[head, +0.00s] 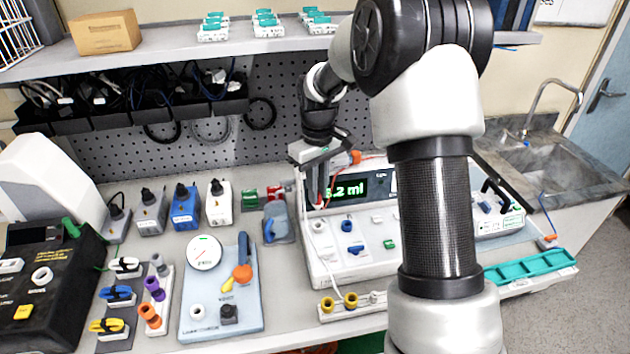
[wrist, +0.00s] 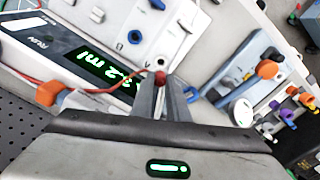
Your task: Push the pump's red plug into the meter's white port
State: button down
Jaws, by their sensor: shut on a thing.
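My gripper (wrist: 162,88) is shut on the red plug (wrist: 160,77), whose red tip shows between the fingertips in the wrist view. A thin red lead runs from it to the left. Just beyond the plug is a white port (wrist: 162,62) with a dark hole, on a white instrument (wrist: 190,48) with a green "3.2 ml" display (wrist: 105,68). The plug appears close to the port; I cannot tell whether they touch. In the head view my gripper (head: 318,198) points down at the left of the instrument (head: 325,270), beside the display (head: 345,190).
A light blue gauge panel (head: 250,318) stands left of the instrument, with an orange lever (head: 242,272). A blue-grey box (head: 279,222) stands close to my gripper's left. Several coloured connectors and a black box (head: 60,305) fill the left bench.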

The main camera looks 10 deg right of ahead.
jog(key=shift+s+f+b, duration=0.15)
jog(key=shift+f+b, duration=1.4)
jog(key=shift+f, duration=0.8)
jog(key=shift+f+b, duration=0.65)
jog(key=shift+f, duration=0.55)
jog(key=c, duration=1.2)
grip_release()
jog(key=shift+o, duration=0.2)
jog(key=shift+r+p, duration=2.4)
jog(key=shift+r, duration=1.1)
